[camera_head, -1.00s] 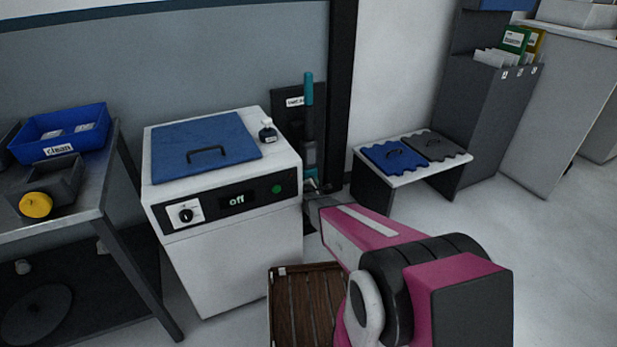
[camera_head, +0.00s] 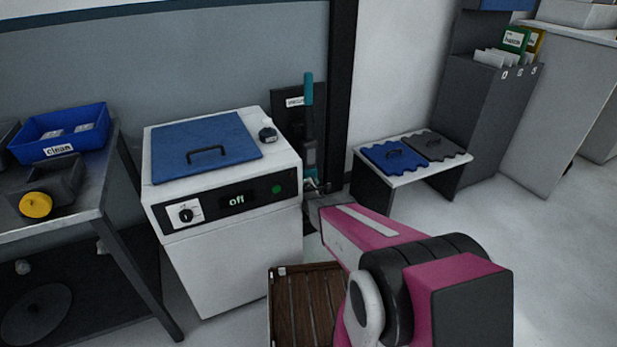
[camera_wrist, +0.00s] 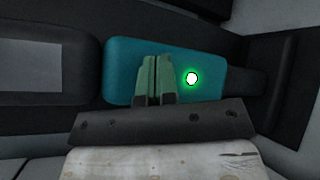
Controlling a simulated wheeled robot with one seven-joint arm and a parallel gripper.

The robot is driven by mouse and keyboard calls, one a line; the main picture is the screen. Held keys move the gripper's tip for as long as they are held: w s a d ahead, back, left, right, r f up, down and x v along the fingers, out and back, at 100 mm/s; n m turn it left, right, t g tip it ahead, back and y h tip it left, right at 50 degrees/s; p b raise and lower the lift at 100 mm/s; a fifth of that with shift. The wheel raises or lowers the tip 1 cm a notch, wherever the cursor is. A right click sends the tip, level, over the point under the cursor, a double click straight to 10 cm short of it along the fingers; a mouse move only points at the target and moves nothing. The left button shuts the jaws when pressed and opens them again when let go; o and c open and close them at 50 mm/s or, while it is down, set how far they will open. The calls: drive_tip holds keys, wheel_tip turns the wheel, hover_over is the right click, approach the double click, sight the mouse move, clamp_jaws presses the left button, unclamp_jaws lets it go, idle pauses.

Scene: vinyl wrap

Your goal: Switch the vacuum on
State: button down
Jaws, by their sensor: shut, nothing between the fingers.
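A teal upright handle (camera_head: 309,90) stands on a dark panel (camera_head: 289,117) with a small white label, too blurred to read surely, right of a white machine. In the wrist view a teal body (camera_wrist: 125,72) fills the middle, with a bright green light (camera_wrist: 191,78) lit on it. My gripper (camera_wrist: 155,58) is shut and empty, its green fingertips in front of the teal body just left of the light. I cannot tell if they touch it. In the head view my gripper (camera_head: 320,188) is small beside the lower end of the handle, partly hidden by my arm.
The white machine (camera_head: 237,249) has a blue lid, a knob (camera_head: 185,215) and a display (camera_head: 238,200) reading off. A brown slatted crate (camera_head: 306,305) stands on the floor below my arm. A low bench (camera_head: 372,192) with two lids stands to the right.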

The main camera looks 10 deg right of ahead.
drive_tip(key=shift+s+d, duration=0.1)
drive_tip(key=shift+s, duration=0.15)
drive_tip(key=shift+s+d, duration=0.3)
drive_tip(key=shift+s, duration=0.65)
drive_tip(key=shift+s+d, duration=0.3)
drive_tip(key=shift+s, duration=0.6)
drive_tip(key=shift+s+d, duration=0.3)
drive_tip(key=shift+s, duration=0.65)
